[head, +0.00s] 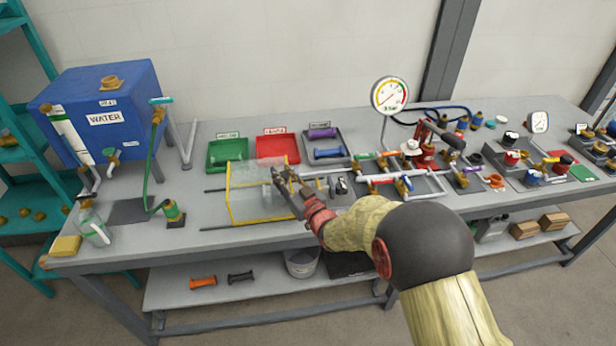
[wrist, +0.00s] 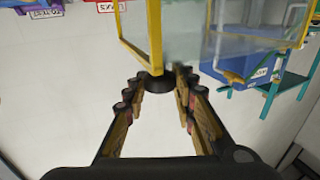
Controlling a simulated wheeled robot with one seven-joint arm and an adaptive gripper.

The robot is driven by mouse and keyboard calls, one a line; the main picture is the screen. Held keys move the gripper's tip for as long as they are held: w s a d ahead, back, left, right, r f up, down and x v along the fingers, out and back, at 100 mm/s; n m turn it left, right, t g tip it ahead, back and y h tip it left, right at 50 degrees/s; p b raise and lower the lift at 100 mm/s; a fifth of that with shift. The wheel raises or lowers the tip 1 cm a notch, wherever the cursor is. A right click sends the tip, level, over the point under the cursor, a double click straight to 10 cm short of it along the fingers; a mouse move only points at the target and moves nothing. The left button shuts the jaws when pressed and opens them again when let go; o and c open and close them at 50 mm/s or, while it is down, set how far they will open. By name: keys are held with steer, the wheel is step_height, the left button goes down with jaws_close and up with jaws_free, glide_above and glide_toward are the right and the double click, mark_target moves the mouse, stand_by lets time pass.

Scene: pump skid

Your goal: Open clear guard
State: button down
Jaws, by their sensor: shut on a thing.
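The clear guard (head: 245,205) is a transparent box with yellow edges on the bench, left of the middle in the head view. In the wrist view the guard (wrist: 200,35) fills the top, with its yellow frame close above my fingers. My gripper (head: 280,175) is at the guard's right side. In the wrist view my gripper (wrist: 157,85) is shut on a dark round knob (wrist: 157,80) at the guard's lower yellow edge. The fingers hide part of the knob.
Thin dark rails (head: 228,229) lie by the guard. A green tray (head: 228,150), a red tray (head: 277,145) and a grey tray (head: 323,150) stand behind it. A blue water tank (head: 105,110) is at left. Valves and a gauge (head: 390,95) crowd the right.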

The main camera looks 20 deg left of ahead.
mark_target(255, 187)
steer(key=s+a, duration=0.1)
steer(key=a, duration=0.1)
steer(key=s+a+b, duration=0.1)
steer(key=s+a, duration=0.1)
steer(key=a, duration=0.1)
steer(key=s+a+b, duration=0.1)
steer(key=s+a, duration=0.1)
steer(key=a, duration=0.1)
steer(key=shift+w, duration=0.1)
steer(key=c, duration=1.6)
jaws_free()
steer(key=shift+d, duration=0.1)
steer(key=shift+o, duration=0.6)
steer(key=v, duration=1.2)
